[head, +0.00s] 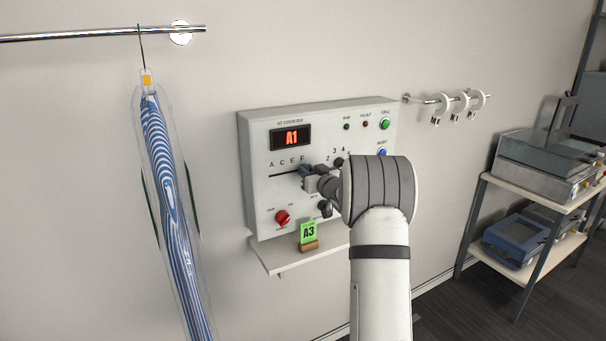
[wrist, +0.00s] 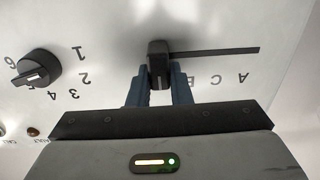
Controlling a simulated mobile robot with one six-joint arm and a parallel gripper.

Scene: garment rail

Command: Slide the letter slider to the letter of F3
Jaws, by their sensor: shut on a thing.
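The letter slider is a dark knob (wrist: 158,58) at the left end of a dark slot (wrist: 220,51) in the wrist view, where the panel appears upside down. The letters A, C and E show along the slot there; the spot past E is hidden behind my gripper. In the head view the row reads A C E F, and my gripper (head: 304,170) is at its F end. My gripper's blue fingers (wrist: 160,85) stand on both sides of the knob, shut on it. The red display (head: 291,138) reads A1. A green card (head: 308,232) on the shelf reads A3.
The number dial (wrist: 37,70) is beside the slider. The panel (head: 254,215) also carries a red knob (head: 282,217), a green button (head: 385,124) and a blue button (head: 382,153). A bagged striped garment (head: 170,200) hangs at left; a rack (head: 480,215) stands right.

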